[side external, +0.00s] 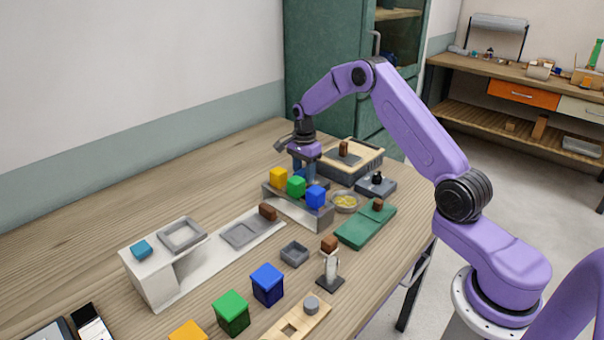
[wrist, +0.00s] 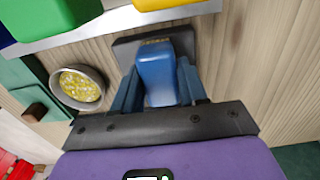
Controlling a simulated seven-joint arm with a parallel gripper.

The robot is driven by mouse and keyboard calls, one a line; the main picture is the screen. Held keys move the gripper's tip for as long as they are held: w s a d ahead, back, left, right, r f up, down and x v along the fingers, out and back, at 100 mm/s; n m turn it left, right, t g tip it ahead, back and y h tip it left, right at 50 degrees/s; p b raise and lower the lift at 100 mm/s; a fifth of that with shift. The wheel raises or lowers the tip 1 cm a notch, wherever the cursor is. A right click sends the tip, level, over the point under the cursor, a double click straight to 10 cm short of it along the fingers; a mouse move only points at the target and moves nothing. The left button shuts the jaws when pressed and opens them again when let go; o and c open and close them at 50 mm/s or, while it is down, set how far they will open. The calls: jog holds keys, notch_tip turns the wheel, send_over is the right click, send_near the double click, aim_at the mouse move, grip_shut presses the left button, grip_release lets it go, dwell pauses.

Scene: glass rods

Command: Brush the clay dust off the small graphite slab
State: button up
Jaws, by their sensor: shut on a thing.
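My gripper (side external: 304,172) points down behind the row of coloured cubes. In the wrist view its blue fingers are shut on a blue handle-like piece (wrist: 155,75). Past the far end of this piece is a small dark grey slab-like piece (wrist: 125,48) with faint tan marks at its middle. I take it to be the graphite slab, but cannot tell whether the held piece touches it. The lower end of the held piece is hidden, so no bristles show clearly. In the side view, the cubes hide the spot under my gripper.
A raised grey stand (side external: 320,217) with yellow, green and blue cubes is close to my fingers. A bowl of yellow bits (side external: 345,201), a wooden tray (side external: 370,166) and a green board (side external: 352,233) are nearby. Bare table lies left of the stand.

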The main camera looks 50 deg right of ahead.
jog(key=shift+s+d, duration=0.15)
jog(key=shift+d, duration=2.5)
jog(key=shift+s+a, duration=0.3)
jog(key=shift+a, duration=3.15)
jog(key=shift+d, duration=3.45)
notch_tip(320, 180, up, 8)
jog(key=shift+a+r, duration=0.1)
